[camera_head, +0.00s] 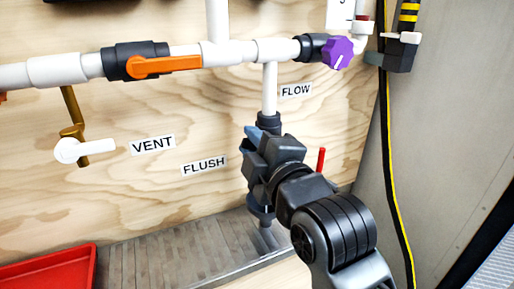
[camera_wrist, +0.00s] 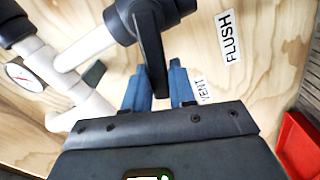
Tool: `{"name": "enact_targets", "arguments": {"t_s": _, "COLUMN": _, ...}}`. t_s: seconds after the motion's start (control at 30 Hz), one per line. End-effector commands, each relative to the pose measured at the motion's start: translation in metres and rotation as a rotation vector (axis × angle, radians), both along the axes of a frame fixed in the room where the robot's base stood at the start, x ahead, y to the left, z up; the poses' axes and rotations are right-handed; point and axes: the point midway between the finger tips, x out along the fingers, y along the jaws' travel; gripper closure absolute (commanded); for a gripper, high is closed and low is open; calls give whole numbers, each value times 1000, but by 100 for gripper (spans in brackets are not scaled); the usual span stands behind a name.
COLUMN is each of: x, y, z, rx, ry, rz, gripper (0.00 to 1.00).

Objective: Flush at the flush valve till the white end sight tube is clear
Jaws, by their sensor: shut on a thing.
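The flush valve (camera_head: 269,122) is a dark fitting at the foot of a white drop pipe (camera_head: 269,85), near the FLUSH label (camera_head: 204,166). My gripper (camera_head: 256,142) is at the valve and hides most of it. In the wrist view, the valve body (camera_wrist: 155,12) is at the top and its black lever handle (camera_wrist: 150,48) runs down between the blue fingers of my gripper (camera_wrist: 160,78). The fingers are shut on the handle. Below my gripper a short greyish tube end (camera_head: 266,238) shows; I cannot tell whether its contents are clear.
Above run a white pipe with an orange lever (camera_head: 165,66) and a purple knob (camera_head: 338,52). A red lever (camera_head: 321,160) stands right of my gripper. A red bin (camera_head: 50,271) is at lower left. A gauge (camera_wrist: 24,76) shows in the wrist view.

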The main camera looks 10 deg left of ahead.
Motion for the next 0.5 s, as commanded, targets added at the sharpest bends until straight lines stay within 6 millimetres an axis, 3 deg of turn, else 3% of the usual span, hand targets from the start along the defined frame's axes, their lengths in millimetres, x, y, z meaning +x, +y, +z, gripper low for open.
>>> {"name": "enact_targets", "arguments": {"t_s": 0.5, "x": -2, "y": 3, "z": -18, "rx": -225, "ry": -149, "rz": 2, "gripper": 100}}
